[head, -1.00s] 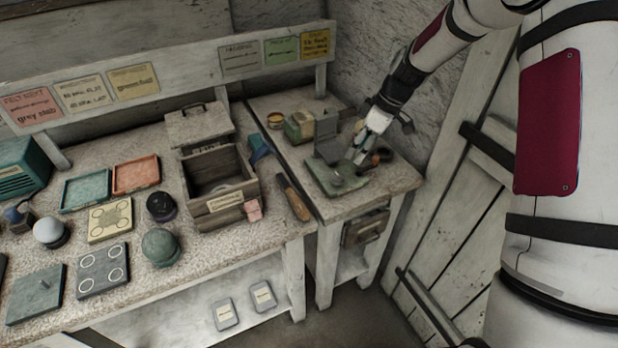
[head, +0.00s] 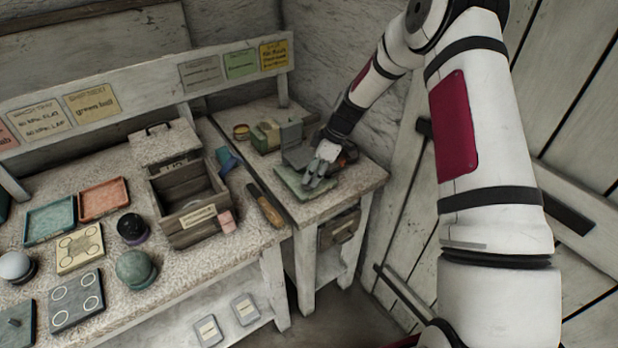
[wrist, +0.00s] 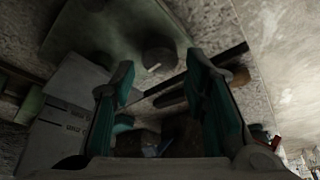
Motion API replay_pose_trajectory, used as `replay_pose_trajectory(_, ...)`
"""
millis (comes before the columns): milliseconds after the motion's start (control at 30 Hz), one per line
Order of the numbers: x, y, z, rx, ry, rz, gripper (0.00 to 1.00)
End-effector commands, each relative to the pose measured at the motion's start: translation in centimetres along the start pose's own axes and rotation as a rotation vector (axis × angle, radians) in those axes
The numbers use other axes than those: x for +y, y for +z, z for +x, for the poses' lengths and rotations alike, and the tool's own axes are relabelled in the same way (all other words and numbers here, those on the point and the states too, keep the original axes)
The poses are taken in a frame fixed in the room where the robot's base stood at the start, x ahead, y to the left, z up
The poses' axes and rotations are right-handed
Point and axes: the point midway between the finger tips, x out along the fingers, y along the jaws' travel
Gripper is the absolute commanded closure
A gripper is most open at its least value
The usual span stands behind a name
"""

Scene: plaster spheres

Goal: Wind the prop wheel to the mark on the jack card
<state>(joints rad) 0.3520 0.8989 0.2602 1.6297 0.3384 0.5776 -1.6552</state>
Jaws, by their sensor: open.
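My gripper (head: 318,172) is open over the green plate (head: 290,178) on the small side bench. In the wrist view, its two teal-padded fingers (wrist: 162,68) stand apart with nothing between the pads. A dark round knob (wrist: 158,53) with a short pale mark, which looks like the prop wheel, sits on the plate just beyond the fingertips, roughly between them. My gripper hides it in the head view. Which card is the jack card I cannot tell; a grey card (head: 200,72), a green card (head: 240,64) and a yellow card (head: 273,56) hang on the back rail, their writing too small to read.
A grey upright block (head: 298,157) stands behind the plate, close to my gripper. A wooden-handled tool (head: 265,206) lies at the main bench's right edge. A wooden box (head: 180,222), trays and several balls fill that bench. A rough wall rises behind the side bench.

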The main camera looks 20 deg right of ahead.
Motion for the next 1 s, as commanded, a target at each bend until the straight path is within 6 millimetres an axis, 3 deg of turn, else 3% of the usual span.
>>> replay_pose_trajectory(200,0.0,0.0,2.5,0.000,-0.001,0.000,0.59)
replay_pose_trajectory(600,0.0,0.0,3.2,0.000,0.000,0.000,0.59)
replay_pose_trajectory(767,0.0,0.0,3.2,0.000,0.000,0.000,0.95)
replay_pose_trajectory(1000,0.0,0.0,3.1,0.000,0.004,0.009,0.95)
